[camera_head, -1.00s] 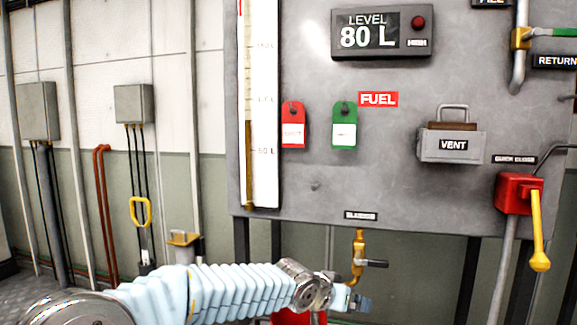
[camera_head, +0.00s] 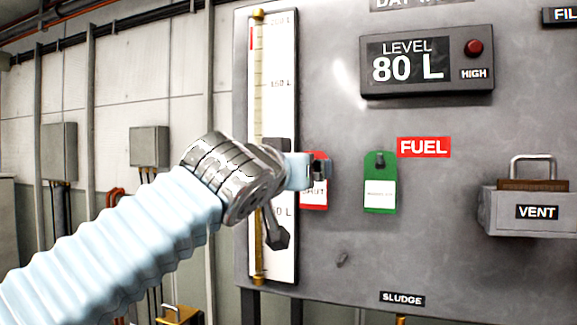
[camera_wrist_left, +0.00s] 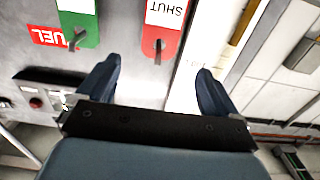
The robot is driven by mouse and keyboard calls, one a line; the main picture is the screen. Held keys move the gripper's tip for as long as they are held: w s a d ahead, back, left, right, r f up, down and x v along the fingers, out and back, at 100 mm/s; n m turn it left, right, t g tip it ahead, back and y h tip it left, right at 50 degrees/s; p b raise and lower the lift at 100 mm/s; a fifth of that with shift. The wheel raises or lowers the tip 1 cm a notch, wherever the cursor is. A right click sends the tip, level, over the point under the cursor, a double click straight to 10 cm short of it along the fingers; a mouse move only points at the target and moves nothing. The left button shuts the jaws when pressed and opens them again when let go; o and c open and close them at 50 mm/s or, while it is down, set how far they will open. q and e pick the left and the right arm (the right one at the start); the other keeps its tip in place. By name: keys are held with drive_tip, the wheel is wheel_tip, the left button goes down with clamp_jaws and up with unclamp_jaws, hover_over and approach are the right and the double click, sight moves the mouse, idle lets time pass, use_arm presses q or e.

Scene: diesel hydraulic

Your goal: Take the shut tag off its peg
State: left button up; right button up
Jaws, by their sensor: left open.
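The red shut tag (camera_head: 315,197) hangs on the grey panel, left of the green tag (camera_head: 380,188). Contact with the tag cannot be told. My right gripper is not in view.
The tall level gauge (camera_head: 284,100) stands just left of the red tag. A red FUEL label (camera_head: 424,147), the level display (camera_head: 427,66) and the VENT box (camera_head: 535,210) are to the right.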

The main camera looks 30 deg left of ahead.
use_arm(q)
drive_tip(key=p+x, duration=0.1)
drive_tip(key=x, duration=0.7)
drive_tip(key=shift+w+p, duration=0.4)
drive_tip(key=c, duration=1.1)
drive_tip(key=shift+r+p, duration=0.35)
drive_tip(key=shift+r, duration=0.2)
drive_tip(key=shift+s, duration=0.1)
drive_tip(key=shift+b+v, duration=0.45)
drive_tip(key=shift+v, duration=0.85)
drive_tip(key=shift+r, duration=0.15)
drive_tip(key=shift+b+v, duration=0.55)
drive_tip(key=shift+v, duration=1.5)
